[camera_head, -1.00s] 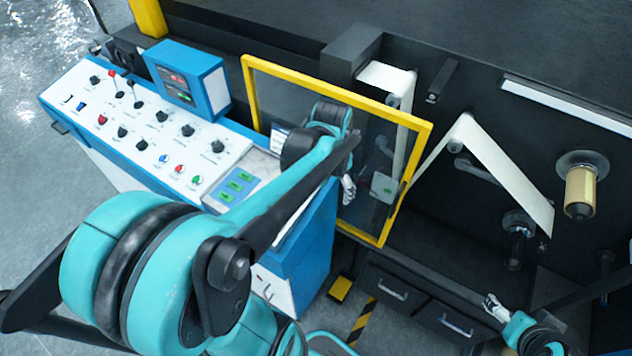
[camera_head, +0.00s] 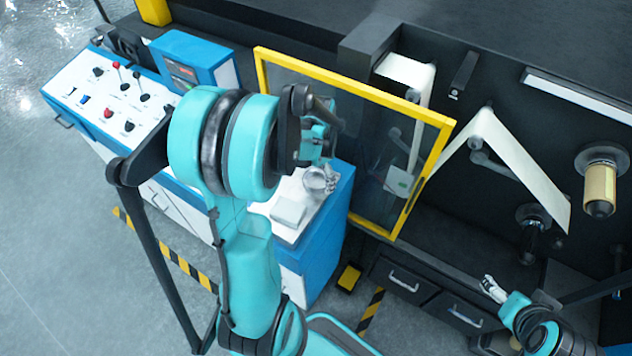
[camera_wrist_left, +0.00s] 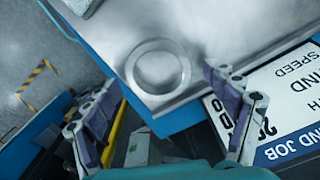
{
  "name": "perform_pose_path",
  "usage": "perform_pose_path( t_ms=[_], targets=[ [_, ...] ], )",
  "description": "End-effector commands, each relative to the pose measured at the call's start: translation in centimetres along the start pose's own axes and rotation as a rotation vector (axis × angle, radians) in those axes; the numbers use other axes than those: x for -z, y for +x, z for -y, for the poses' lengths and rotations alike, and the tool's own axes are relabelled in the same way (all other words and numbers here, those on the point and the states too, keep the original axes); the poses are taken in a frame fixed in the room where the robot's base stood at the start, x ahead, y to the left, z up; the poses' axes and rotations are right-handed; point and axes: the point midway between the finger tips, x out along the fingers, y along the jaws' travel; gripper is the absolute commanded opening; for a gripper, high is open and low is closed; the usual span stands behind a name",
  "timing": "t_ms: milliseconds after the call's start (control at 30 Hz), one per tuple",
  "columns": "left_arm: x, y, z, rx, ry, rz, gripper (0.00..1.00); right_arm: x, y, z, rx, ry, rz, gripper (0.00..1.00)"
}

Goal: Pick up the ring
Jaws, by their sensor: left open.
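A silver-grey ring (camera_wrist_left: 158,95) lies flat on the pale top of the blue cabinet, close to its edge, in the left wrist view. It also shows in the head view (camera_head: 316,189), partly covered by my left gripper (camera_head: 330,176). In the left wrist view my left gripper (camera_wrist_left: 163,84) is open and empty, its fingers apart on either side of the ring's near part. I cannot tell how high the fingers are above the top. My right gripper (camera_head: 492,287) is small in the head view, far from the ring, near the drawers.
A light block (camera_head: 288,212) lies on the cabinet top near the ring. A yellow-framed door (camera_head: 432,168) stands just right of my left gripper. The control panel (camera_head: 88,84) is to the left, partly hidden by my left arm.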

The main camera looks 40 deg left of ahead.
Motion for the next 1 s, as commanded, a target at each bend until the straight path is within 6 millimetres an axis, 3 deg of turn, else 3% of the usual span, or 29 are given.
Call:
perform_pose_path(
  t_ms=[167,467,767,1000],
  targets=[
    [0.0,0.0,0.0,0.000,0.000,0.000,0.85,0.0,-0.1,0.0,0.000,0.000,0.000,0.78],
    [0.0,0.0,0.0,0.000,0.000,0.000,0.14,0.0,0.0,0.0,0.000,0.000,0.000,0.78],
    [0.0,-0.3,0.0,0.000,0.000,0.000,0.14,0.1,-0.1,0.0,0.000,0.000,0.000,0.78],
    [0.0,-3.0,0.0,0.000,0.000,0.000,0.14,0.6,-0.8,0.0,0.000,0.000,0.000,0.78]
  ],
)
